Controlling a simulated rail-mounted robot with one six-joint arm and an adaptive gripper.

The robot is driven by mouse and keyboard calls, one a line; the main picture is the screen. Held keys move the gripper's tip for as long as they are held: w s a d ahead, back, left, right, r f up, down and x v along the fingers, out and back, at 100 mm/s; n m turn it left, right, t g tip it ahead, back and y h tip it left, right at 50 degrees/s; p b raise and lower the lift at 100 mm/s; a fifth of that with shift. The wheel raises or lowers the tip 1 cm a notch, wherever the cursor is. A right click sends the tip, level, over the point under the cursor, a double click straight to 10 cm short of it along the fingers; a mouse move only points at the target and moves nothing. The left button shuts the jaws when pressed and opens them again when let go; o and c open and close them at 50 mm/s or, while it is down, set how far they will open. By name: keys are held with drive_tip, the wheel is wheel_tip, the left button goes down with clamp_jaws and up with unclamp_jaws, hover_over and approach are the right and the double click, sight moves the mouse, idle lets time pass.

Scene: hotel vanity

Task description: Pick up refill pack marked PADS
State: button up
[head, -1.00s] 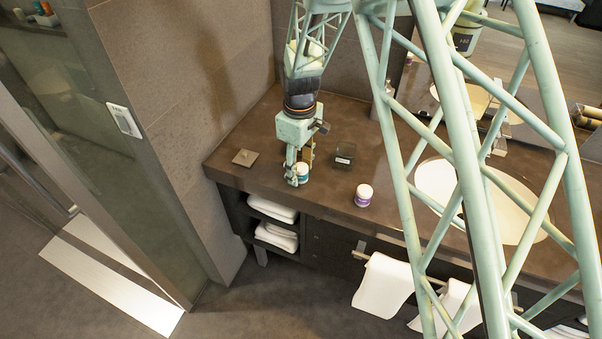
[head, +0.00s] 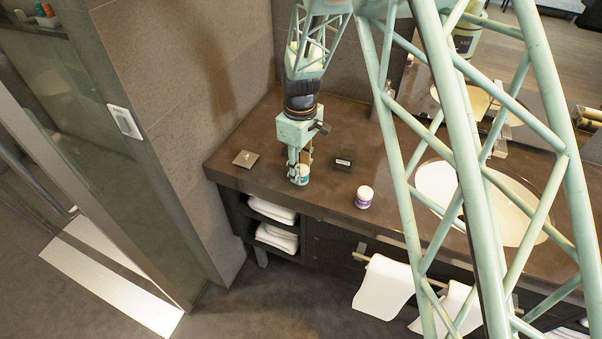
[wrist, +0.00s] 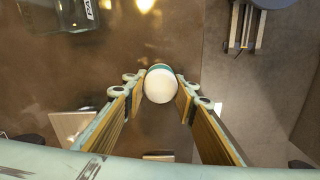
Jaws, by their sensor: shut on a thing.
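A small white-topped jar-shaped pack with a teal band (head: 302,177) is between the fingers of my gripper (head: 299,172), near the front edge of the counter. In the wrist view its round white top (wrist: 160,87) sits between both fingertips (wrist: 161,80), and my gripper is shut on it. I cannot read its label, nor tell whether it still touches the counter. A similar white pack with a purple band (head: 364,197) stands upright to the right. A dark clear-sided box (head: 344,158) stands behind; in the wrist view its label (wrist: 88,8) reads partly "PA".
A flat square plate with a small knob (head: 245,158) lies on the counter to the left. The sink basin (head: 440,185) is at the right. Folded towels (head: 275,238) fill the shelves below. A wall stands close on the left.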

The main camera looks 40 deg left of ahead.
drive_tip(key=shift+r, duration=0.1)
drive_tip(key=shift+r, duration=1.5)
drive_tip(key=shift+s+r, duration=0.15)
drive_tip(key=shift+r, duration=0.05)
drive_tip(key=s+d, duration=0.3)
drive_tip(key=s, duration=0.4)
drive_tip(key=s+d+r, duration=0.1)
drive_tip(key=s+d, duration=0.3)
drive_tip(key=s, duration=0.2)
drive_tip(key=shift+s+d+r, duration=0.2)
drive_tip(key=shift+s+d, duration=0.1)
drive_tip(key=shift+s, duration=0.1)
